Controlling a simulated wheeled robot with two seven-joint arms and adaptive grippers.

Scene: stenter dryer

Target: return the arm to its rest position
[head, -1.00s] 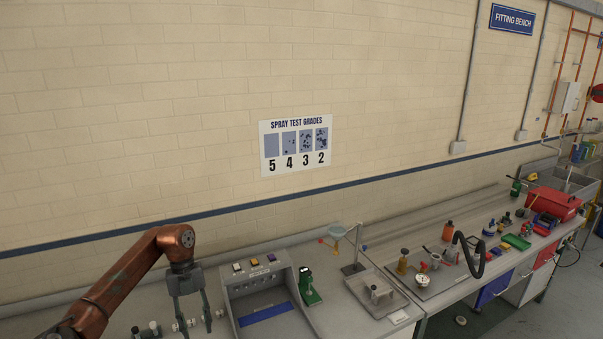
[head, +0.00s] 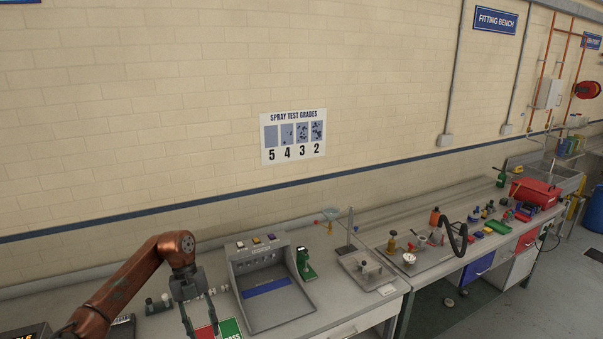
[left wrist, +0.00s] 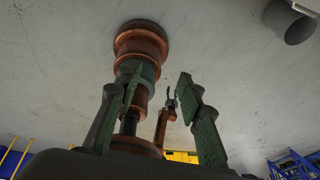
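My left arm (head: 125,285), copper-brown, comes in from the lower left of the head view, its elbow bent. Its gripper (head: 199,322) hangs down at the near side of the bench, fingers apart and nothing seen between them. The fingertips are close to the bottom edge of the picture. In the left wrist view the two green fingers (left wrist: 160,110) stand wide apart and empty. Behind them are a thick copper arm part (left wrist: 140,45) and a smaller copper arm (left wrist: 162,128) with a dark end, too small to read its fingers.
A grey instrument box (head: 268,282) stands right of the gripper. Red and green cards (head: 230,328) lie in front of it. A wall chart (head: 293,136) hangs behind.

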